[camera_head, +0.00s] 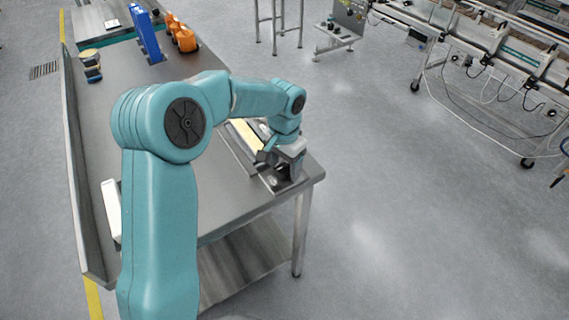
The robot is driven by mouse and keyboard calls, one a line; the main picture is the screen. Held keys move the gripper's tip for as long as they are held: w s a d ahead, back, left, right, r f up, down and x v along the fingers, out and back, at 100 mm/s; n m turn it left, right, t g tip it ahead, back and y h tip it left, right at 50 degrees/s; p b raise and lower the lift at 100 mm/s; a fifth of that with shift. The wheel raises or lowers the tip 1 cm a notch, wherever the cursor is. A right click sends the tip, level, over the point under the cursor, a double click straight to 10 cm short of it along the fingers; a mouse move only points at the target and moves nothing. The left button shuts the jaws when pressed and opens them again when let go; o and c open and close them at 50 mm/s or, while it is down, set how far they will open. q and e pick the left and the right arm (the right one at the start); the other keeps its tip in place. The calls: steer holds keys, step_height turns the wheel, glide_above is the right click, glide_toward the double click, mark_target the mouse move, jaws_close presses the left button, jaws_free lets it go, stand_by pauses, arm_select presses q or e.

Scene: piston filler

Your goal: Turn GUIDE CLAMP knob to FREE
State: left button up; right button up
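My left gripper (283,172) is at the right front corner of the steel table (230,195), low over a dark fixture (272,182) near the table edge. It is small and partly covered by its own wrist, so I cannot tell whether its fingers are open or shut. I cannot make out the GUIDE CLAMP knob or its FREE mark; the gripper and arm may cover them. My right gripper is not in view.
A pale strip (243,140) lies behind my arm. Blue parts (146,35) and orange parts (182,36) stand at the table's far end. A white block (111,207) is at the left edge. Open floor (410,220) lies right; a machine line (480,50) stands beyond.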

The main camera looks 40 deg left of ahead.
mark_target(284, 168)
arm_select(q)
step_height(284, 168, up, 16)
steer(key=p, duration=0.1)
steer(key=shift+r, duration=0.2)
stand_by(0.7)
